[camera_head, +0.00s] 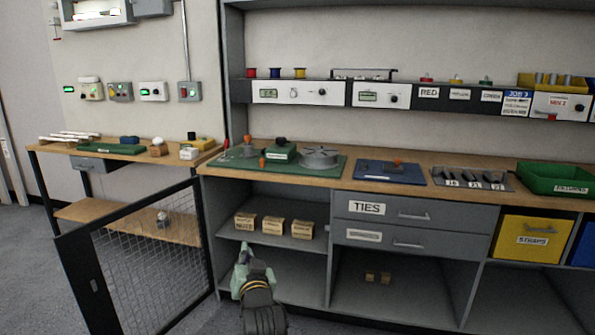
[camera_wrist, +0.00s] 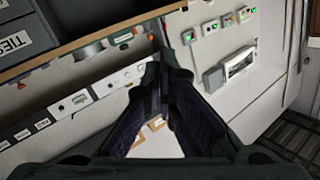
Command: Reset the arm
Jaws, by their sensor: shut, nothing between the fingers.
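My gripper (camera_wrist: 163,62) shows in the wrist view with its two dark fingers brought together at the tips and nothing between them. In the head view my arm rises from the bottom, in front of the lower shelves of the workbench (camera_head: 428,166). The fingertips cannot be made out clearly there. The arm is apart from the bench top and from the things on it. The wrist view looks tilted over the bench and wall.
A black mesh gate (camera_head: 148,262) stands open at the left, close to my arm. Small boxes (camera_head: 273,225) sit on the shelf behind the arm. A green board (camera_head: 282,159), a blue board (camera_head: 390,172) and a green tray (camera_head: 556,180) lie on the bench. Grey floor shows at left.

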